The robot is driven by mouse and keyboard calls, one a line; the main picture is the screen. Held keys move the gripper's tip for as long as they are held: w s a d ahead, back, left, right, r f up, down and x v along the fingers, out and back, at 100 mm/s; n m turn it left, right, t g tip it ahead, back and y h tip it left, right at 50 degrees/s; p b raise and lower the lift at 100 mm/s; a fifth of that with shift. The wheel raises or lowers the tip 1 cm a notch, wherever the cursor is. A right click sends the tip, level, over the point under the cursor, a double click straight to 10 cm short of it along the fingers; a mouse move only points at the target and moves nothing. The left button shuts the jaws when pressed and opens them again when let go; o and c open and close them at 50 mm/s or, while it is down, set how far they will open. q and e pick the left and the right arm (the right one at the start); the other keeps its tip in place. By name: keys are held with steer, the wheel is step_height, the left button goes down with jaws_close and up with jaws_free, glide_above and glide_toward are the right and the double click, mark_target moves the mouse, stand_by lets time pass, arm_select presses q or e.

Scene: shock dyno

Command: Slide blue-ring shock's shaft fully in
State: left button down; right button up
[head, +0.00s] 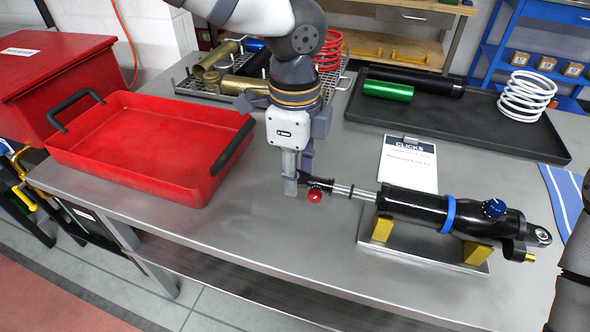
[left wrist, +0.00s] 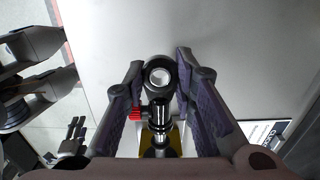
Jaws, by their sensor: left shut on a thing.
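The blue-ring shock (head: 415,207) lies on its stand with a black ribbed body, a blue ring (head: 448,214) and a blue knob (head: 494,208). Its silver shaft (head: 360,193) points left and a length of it shows outside the body. The black shaft-end eyelet also shows in the left wrist view (left wrist: 160,76), with a red knob (head: 314,196) beside it. My left gripper (head: 298,185) points down at the shaft end and is shut on it. In the left wrist view its fingers flank the eyelet.
The stand (head: 425,246) has gold V-blocks. A clipboard sheet (head: 409,165) lies behind the shock. A red tray (head: 150,145) stands left; a black tray (head: 455,121) with a green cylinder and white spring lies behind. Bare table lies in front and left of the gripper.

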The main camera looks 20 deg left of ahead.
mark_target(325, 180)
arm_select(q)
steer(key=shift+d, duration=2.4)
stand_by(5.6)
